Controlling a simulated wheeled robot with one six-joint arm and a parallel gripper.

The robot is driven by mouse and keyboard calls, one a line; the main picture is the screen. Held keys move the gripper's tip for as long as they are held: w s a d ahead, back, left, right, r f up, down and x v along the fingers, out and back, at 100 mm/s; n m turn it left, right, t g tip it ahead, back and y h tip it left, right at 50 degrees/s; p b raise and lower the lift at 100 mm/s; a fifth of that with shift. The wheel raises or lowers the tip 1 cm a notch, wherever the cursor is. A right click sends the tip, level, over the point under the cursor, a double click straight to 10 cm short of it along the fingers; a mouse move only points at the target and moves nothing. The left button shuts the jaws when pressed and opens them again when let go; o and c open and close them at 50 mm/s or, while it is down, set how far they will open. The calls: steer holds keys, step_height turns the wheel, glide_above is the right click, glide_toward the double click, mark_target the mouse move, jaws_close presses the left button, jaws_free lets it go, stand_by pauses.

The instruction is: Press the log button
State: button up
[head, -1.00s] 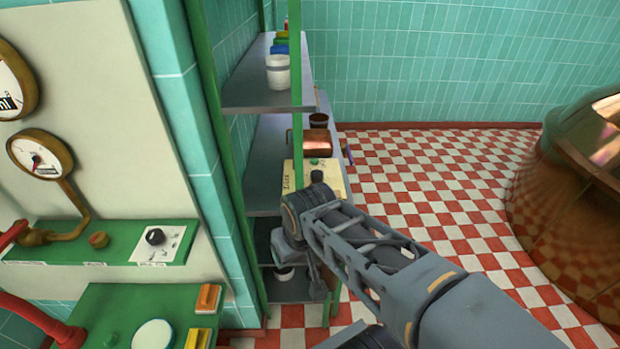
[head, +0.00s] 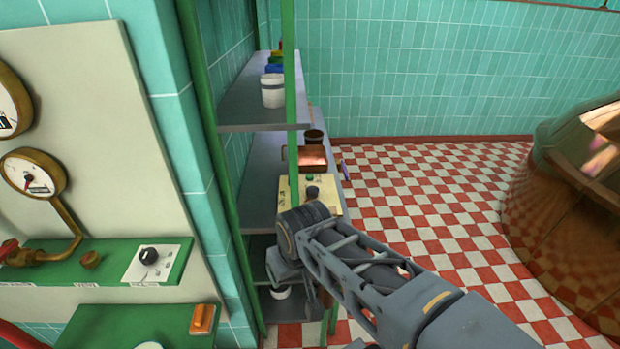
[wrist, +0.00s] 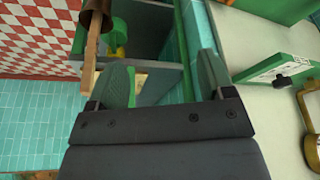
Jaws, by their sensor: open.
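In the head view a cream panel (head: 291,196) lies on the middle shelf, with a small green button (head: 309,178) and a dark knob (head: 313,192). Its lettering is too small to read, so I cannot tell whether the green button is the log button. My arm covers the panel's near side. In the wrist view my gripper (wrist: 163,86) is open, with its two grey-green fingers apart and nothing held between them. In the head view its fingertips are hidden behind my arm. The panel is not clearly identifiable in the wrist view.
Green posts carry the grey shelves (head: 262,103). A white tub (head: 272,90) stands on the upper shelf; a copper box (head: 312,158) and brown cup (head: 313,137) are behind the panel. Gauges and a black knob (head: 149,256) are at left, a large copper kettle (head: 570,210) at right. Checkered floor lies clear between.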

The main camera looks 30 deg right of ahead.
jaws_close()
stand_by(0.8)
stand_by(1.0)
